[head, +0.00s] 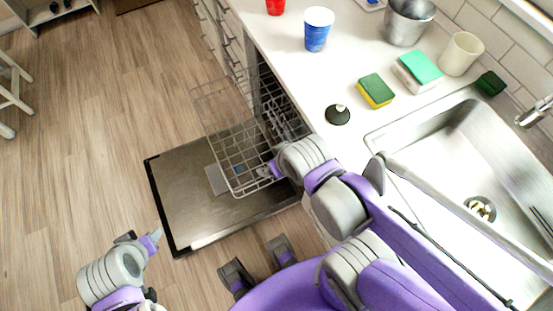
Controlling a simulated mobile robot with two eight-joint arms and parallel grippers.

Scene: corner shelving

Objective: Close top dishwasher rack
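The top dishwasher rack (222,120) is a wire basket pulled partly out from under the counter, above the lowered dishwasher door (195,215). My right gripper (268,171) is at the rack's near right corner, next to its front wires. Its fingers are mostly hidden behind my wrist, so I cannot tell whether they touch or grip the wire. My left gripper (150,240) is over the floor at the lower left, apart from the rack and door. Its fingertips are small and overlap in this view.
The counter (290,65) holds a blue cup (317,30), a red cup (276,5), sponges (375,90), a black stopper (337,114) and a metal pot (408,20). The sink (480,160) is at right. The wooden floor (90,140) left of the door is clear.

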